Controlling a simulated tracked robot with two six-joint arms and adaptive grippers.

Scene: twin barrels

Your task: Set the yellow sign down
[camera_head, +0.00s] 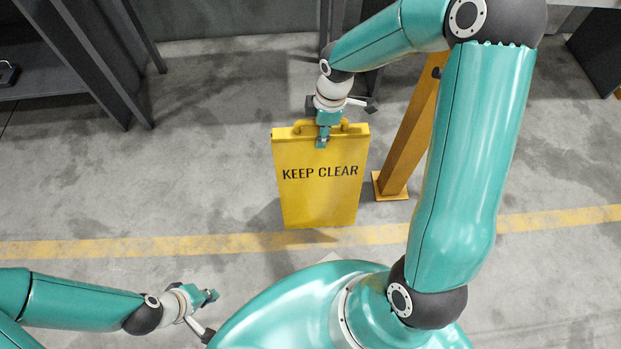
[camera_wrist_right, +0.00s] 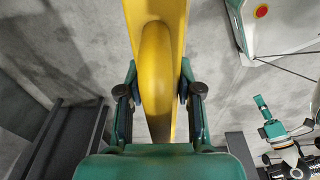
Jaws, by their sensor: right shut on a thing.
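The yellow sign (camera_head: 318,195) reads "KEEP CLEAR" and hangs or stands upright in the middle of the head view, its face towards me. I cannot tell whether its lower edge touches the floor. My right gripper (camera_head: 322,132) is shut on the handle at the sign's top edge. In the right wrist view the yellow handle (camera_wrist_right: 156,65) runs between the two fingers of my right gripper (camera_wrist_right: 158,105). My left gripper (camera_head: 209,297) is low at the left, apart from the sign. Its fingers are too small to read.
An orange-yellow post (camera_head: 410,135) on a square foot stands just right of the sign. A yellow floor line (camera_head: 150,246) crosses near the sign's lower edge. Dark shelving (camera_head: 75,55) stands at the upper left. The grey floor (camera_head: 205,130) left of the sign is clear.

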